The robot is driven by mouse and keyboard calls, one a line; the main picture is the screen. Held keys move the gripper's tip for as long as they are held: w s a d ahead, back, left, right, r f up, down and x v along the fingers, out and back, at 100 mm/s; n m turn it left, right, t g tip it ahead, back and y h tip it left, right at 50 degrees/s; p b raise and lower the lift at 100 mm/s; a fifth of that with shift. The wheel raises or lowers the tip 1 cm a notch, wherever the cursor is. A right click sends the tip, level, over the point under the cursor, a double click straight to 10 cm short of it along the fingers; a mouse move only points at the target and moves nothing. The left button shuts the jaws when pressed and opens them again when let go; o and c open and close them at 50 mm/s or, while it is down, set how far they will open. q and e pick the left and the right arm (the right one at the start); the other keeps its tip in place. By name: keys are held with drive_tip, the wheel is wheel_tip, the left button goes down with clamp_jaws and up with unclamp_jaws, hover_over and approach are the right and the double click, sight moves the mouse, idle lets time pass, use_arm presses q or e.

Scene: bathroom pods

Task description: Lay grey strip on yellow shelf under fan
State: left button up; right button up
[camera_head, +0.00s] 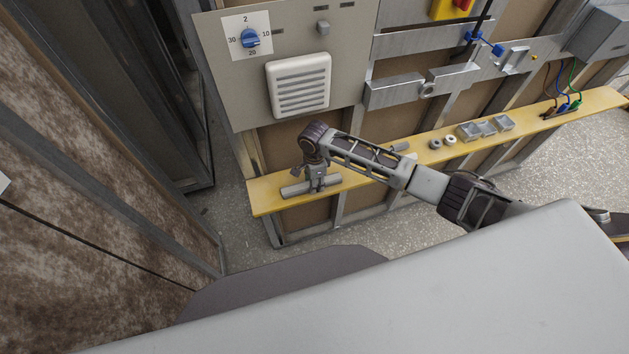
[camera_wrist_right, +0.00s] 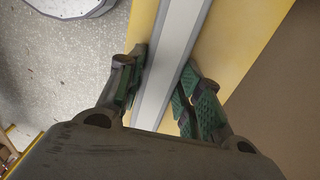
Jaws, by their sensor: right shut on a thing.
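The grey strip (camera_head: 292,191) is at the left end of the yellow shelf (camera_head: 262,203), below the white fan (camera_head: 299,85). It runs lengthwise along the shelf. My right gripper (camera_head: 318,187) is over the strip from above and shut on it. In the right wrist view the strip (camera_wrist_right: 175,55) passes between the green-padded fingers (camera_wrist_right: 163,88), with the yellow shelf (camera_wrist_right: 237,45) below and on both sides. I cannot tell if the strip touches the shelf. My left gripper is not in view.
Further right on the shelf are pale rings (camera_head: 450,140), grey square boxes (camera_head: 484,128) and coloured wires (camera_head: 566,104). A panel with a blue dial (camera_head: 250,38) stands behind the shelf's left end. A brown wall (camera_head: 85,240) is on the left.

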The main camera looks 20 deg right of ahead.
drive_tip(key=o, duration=1)
drive_tip(key=shift+o, duration=0.2)
wheel_tip(320, 180, up, 12)
drive_tip(key=b, duration=0.1)
drive_tip(key=shift+r, duration=0.1)
idle(0.3)
